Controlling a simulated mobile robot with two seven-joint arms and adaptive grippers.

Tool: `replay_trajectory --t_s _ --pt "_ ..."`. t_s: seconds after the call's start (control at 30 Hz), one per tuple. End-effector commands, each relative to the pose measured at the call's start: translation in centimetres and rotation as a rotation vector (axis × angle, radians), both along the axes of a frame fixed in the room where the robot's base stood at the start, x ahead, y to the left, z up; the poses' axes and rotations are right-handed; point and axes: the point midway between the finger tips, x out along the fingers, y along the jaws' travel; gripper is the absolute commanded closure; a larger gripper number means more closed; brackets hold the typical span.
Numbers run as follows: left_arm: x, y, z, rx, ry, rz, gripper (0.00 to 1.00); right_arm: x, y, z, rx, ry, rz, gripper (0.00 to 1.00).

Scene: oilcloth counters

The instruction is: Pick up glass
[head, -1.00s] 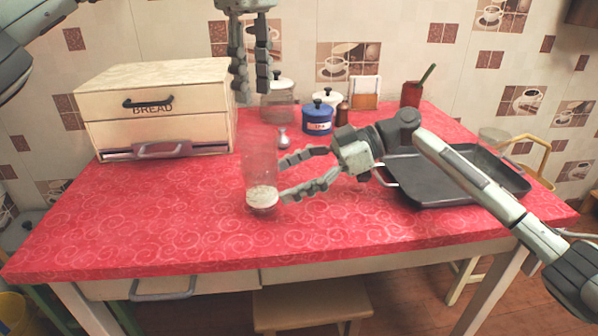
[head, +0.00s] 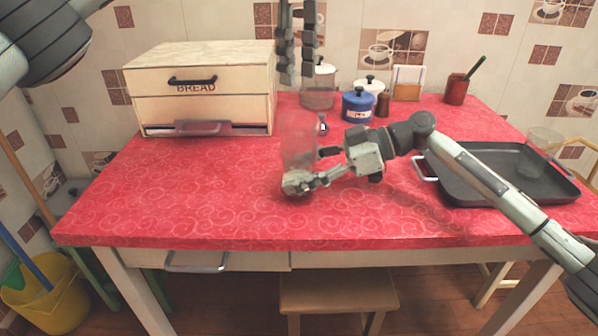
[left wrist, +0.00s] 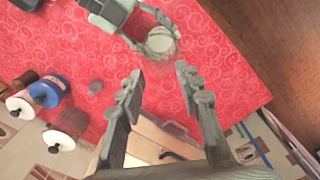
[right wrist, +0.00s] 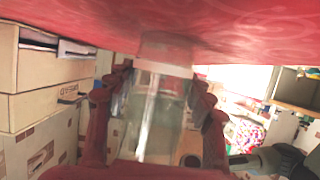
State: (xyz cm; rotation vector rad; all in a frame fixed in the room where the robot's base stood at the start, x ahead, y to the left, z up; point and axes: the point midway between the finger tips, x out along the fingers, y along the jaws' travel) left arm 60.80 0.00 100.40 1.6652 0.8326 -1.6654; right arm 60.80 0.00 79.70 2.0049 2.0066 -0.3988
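A clear tall glass (head: 299,140) stands upright on the red tablecloth, with pale contents or base at its bottom. My right gripper (head: 305,168) is low over the table with its fingers on either side of the glass. In the right wrist view the glass (right wrist: 155,110) stands between the two fingers, which look open with small gaps at its sides; contact is hard to tell. The left wrist view shows the glass (left wrist: 160,40) from above. My left gripper (head: 297,65) hangs open and empty above the back of the table; its fingers also show in the left wrist view (left wrist: 160,75).
A bread box (head: 200,88) stands at the back left. A blue jar (head: 357,107), other lidded jars and a red cup (head: 456,90) line the back. A black roasting pan (head: 480,185) lies right, with another clear glass (head: 545,145) there. The front left is clear.

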Motion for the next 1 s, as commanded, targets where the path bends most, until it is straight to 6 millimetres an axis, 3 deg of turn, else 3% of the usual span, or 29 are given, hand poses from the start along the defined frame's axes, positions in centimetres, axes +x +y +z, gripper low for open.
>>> replay_trajectory --t_s 0.03,0.23,0.4,0.57,0.8,1.0 --pt "0.0 0.0 0.0 0.0 0.0 0.0 0.66 0.0 0.0 0.0 0.0 0.0 0.0 0.59" --pt "0.0 0.0 0.0 0.0 0.0 0.0 0.66 0.0 0.0 0.0 0.0 0.0 0.0 0.83" --pt "0.0 0.0 0.0 0.0 0.0 0.0 0.66 0.0 0.0 0.0 0.0 0.0 0.0 0.84" --pt "0.1 0.3 0.2 -0.008 -0.002 0.056 0.47 0.0 0.0 0.0 0.0 0.001 0.0 0.84" --pt "0.2 1.5 1.4 -0.076 0.012 0.428 0.17 0.0 0.0 0.0 -0.001 0.001 0.0 0.84" --pt "0.2 1.9 1.4 -0.113 0.036 0.626 0.16 0.0 0.0 0.0 -0.001 0.001 0.0 0.84"
